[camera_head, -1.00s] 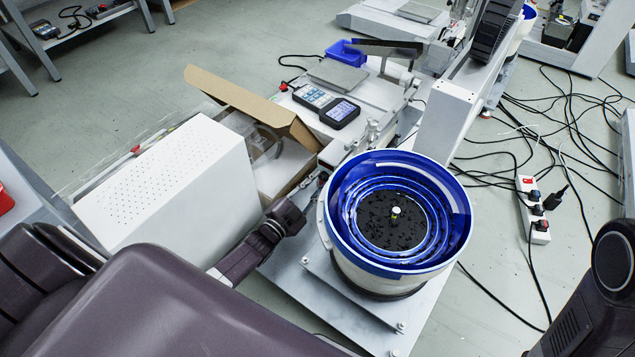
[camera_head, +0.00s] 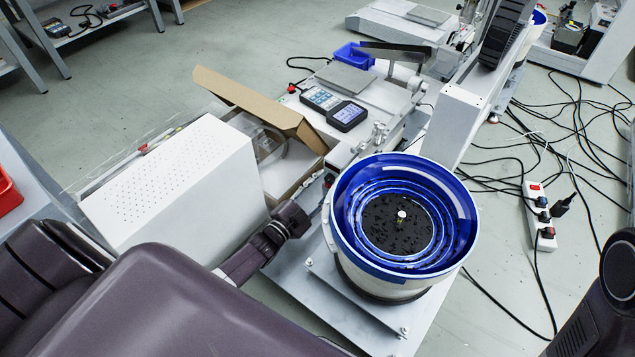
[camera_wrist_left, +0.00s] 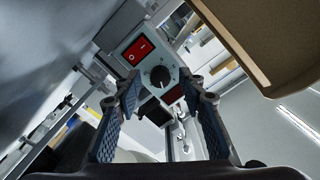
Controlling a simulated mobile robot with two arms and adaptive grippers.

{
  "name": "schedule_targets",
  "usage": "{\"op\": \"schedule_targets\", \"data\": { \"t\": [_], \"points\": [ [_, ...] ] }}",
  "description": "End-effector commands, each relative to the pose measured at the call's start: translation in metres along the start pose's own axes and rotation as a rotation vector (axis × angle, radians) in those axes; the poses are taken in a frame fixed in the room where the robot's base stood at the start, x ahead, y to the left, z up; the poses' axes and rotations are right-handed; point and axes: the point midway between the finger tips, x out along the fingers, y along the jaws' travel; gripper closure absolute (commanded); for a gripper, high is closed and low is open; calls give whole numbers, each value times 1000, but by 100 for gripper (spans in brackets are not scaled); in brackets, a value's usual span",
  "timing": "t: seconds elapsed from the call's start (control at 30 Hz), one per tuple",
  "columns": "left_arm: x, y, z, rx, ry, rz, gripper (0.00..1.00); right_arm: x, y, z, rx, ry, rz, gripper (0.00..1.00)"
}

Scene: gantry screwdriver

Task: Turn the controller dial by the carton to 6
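The controller (camera_wrist_left: 150,68) shows in the left wrist view as a pale box with a red rocker switch (camera_wrist_left: 137,50). Its round black dial (camera_wrist_left: 159,76) carries a light pointer mark; I cannot read the scale numbers. My left gripper (camera_wrist_left: 161,92) is open, with one finger on each side of the dial; contact is not clear. In the head view my left gripper (camera_head: 291,218) is beside the carton and the bowl feeder, its fingertips largely hidden. The dial cannot be made out there. The open brown carton (camera_head: 245,100) also shows in the left wrist view (camera_wrist_left: 275,40). My right gripper is out of view.
The blue bowl feeder (camera_head: 403,215) stands close to the right of my left gripper. A white perforated box (camera_head: 170,180) is to the left. Cables and a power strip (camera_head: 538,215) lie on the right floor.

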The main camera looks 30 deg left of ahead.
Motion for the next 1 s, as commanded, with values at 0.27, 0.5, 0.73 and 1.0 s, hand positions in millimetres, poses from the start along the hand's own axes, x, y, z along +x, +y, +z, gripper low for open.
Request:
{"op": "schedule_targets", "data": {
  "t": [0.27,0.5,0.73,1.0],
  "points": [
    [-40,1,1,0,-3,3,63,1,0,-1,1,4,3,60],
    [-88,1,1,1,-3,3,63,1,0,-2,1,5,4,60],
    [-115,1,1,1,-2,2,63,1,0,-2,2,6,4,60],
    [-119,0,0,1,-1,1,63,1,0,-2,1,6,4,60]
  ]
}}
